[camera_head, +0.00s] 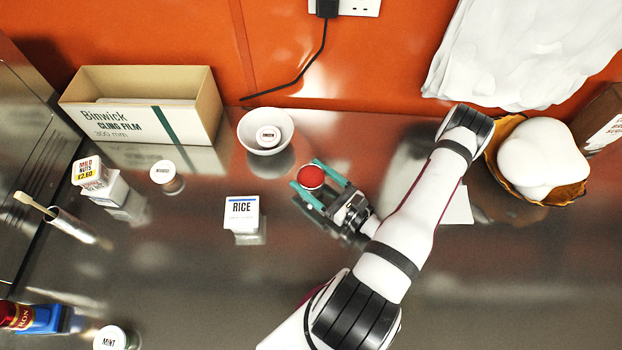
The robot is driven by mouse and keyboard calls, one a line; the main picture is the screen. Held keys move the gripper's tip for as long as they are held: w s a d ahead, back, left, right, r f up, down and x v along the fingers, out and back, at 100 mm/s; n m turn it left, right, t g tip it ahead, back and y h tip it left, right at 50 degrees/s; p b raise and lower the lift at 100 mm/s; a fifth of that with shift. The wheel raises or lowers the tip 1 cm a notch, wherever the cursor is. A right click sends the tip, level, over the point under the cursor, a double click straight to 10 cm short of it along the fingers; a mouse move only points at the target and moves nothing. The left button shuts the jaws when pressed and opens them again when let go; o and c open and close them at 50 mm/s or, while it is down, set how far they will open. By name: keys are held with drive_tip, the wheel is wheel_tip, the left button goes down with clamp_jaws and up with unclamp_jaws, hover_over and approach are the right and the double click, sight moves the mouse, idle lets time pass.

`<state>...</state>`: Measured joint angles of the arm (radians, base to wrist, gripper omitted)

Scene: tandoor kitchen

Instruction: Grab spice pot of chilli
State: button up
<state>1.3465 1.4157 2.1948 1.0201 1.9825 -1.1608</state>
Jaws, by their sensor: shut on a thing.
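A small round pot with a red top (311,177) is near the middle of the steel counter. No label on it is readable, so I cannot tell from lettering that it is chilli. My gripper (306,174) reaches in from the right, its two teal fingers on either side of the pot and shut on it. The pot looks upright; its lower part is hidden by the fingers. I cannot tell whether it is on the counter or just above it.
A white bowl (245,131) holding a small labelled pot (268,136) stands behind. A rice box (241,208), a white-lidded pot (163,172) and stacked boxes (90,172) are left. A mint pot (110,338) is front left. A basket (540,196) with a white lump is right.

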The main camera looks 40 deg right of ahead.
drive_tip(key=shift+c, duration=1.2)
drive_tip(key=shift+r, duration=0.1)
